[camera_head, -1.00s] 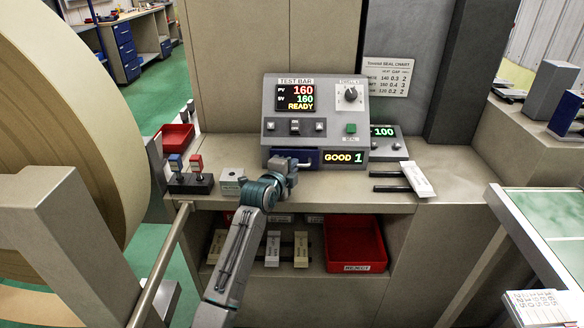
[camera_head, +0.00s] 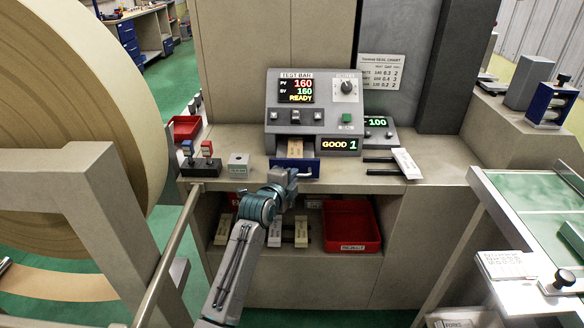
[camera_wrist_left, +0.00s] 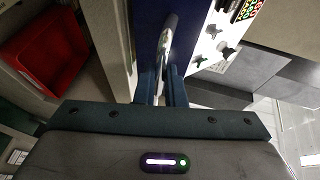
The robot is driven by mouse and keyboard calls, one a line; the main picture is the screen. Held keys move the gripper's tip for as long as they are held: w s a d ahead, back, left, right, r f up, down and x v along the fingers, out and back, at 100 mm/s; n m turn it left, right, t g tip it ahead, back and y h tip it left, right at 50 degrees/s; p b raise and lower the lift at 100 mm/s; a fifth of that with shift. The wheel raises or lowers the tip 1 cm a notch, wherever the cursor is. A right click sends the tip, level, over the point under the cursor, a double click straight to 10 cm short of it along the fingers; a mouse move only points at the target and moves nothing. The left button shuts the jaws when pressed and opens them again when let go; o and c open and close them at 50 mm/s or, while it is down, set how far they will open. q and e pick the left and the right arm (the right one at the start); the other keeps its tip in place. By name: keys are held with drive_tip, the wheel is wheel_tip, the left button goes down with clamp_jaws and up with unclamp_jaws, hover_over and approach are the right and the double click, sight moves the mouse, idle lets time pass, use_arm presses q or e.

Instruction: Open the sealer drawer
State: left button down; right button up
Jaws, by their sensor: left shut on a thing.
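The sealer (camera_head: 330,112) is a grey box with a TEST BAR screen, a dial and a green GOOD 1 display. Its drawer with a dark blue front (camera_head: 308,167) stands pulled out, and a tan packet (camera_head: 294,145) shows in the opening behind the front. My left gripper (camera_head: 288,176) is at the drawer front, partly covering it. In the left wrist view, the gripper's fingers (camera_wrist_left: 161,85) are shut on the drawer's silver handle (camera_wrist_left: 170,40), beside the blue front (camera_wrist_left: 147,30). My right gripper is in neither view.
A small block (camera_head: 238,165) and a two-handled switch box (camera_head: 199,166) stand left on the bench. A white pouch (camera_head: 405,163) lies near dark bars at right. A red bin (camera_head: 352,228) sits on the lower shelf. A large roll (camera_head: 80,110) fills the left.

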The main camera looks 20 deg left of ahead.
use_arm(q)
drive_tip(key=s, duration=0.2)
drive_tip(key=s+d+p, duration=0.1)
drive_tip(key=s, duration=0.1)
drive_tip(key=shift+s+d+f+p, duration=0.1)
drive_tip(key=shift+s+d+p, duration=0.1)
drive_tip(key=shift+s+p, duration=0.15)
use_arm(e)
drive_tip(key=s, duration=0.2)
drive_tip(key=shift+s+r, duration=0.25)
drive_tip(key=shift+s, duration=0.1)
use_arm(q)
drive_tip(key=shift+f, duration=0.1)
drive_tip(key=c, duration=1.5)
unclamp_jaws()
drive_tip(key=shift+s, duration=0.15)
drive_tip(key=shift+s+r, duration=0.1)
drive_tip(key=shift+r, duration=0.1)
